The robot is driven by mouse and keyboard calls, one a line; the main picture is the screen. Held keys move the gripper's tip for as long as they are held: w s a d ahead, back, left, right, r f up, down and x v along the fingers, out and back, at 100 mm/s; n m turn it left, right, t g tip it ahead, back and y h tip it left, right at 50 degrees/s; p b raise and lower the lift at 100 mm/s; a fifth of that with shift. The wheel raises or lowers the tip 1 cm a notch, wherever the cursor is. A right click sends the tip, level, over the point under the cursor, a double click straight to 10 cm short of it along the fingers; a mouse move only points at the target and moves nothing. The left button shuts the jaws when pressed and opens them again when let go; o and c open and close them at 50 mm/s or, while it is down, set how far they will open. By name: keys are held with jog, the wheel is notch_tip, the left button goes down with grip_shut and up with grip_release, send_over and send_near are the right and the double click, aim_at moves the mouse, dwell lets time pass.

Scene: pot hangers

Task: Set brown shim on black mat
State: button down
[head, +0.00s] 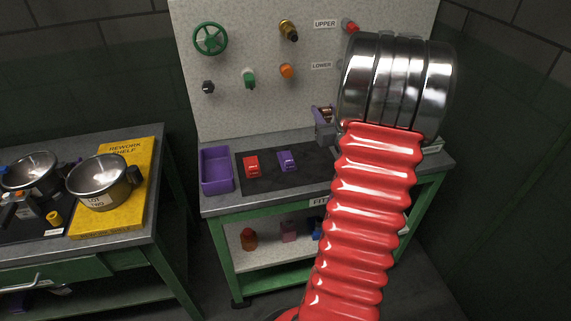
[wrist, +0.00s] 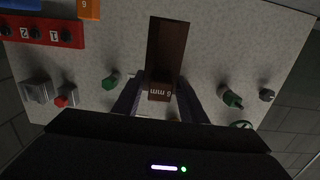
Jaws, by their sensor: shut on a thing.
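The brown shim (wrist: 166,50) is a long dark-brown bar with an upside-down "mm" label at its near end. My gripper (wrist: 158,97) is shut on that labelled end in the wrist view, with the bar extending away from the jaws. The black mat (head: 290,180) lies on the green bench's grey top. A red block (head: 251,167) and a purple block (head: 287,160) sit on its left and middle parts. My arm covers the mat's right end.
A purple bin (head: 216,171) stands left of the mat. Behind is a pegboard with a green handwheel (head: 210,38) and several knobs. A second bench at left holds metal pots (head: 104,182) and a yellow board (head: 132,205).

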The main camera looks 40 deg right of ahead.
jog(key=shift+w+a+f, duration=0.1)
jog(key=shift+w+f, duration=0.05)
jog(key=shift+f, duration=2.75)
jog(key=shift+f, duration=0.1)
jog(key=shift+f, duration=2)
jog(key=shift+f, duration=0.1)
jog(key=c, duration=1.1)
grip_release()
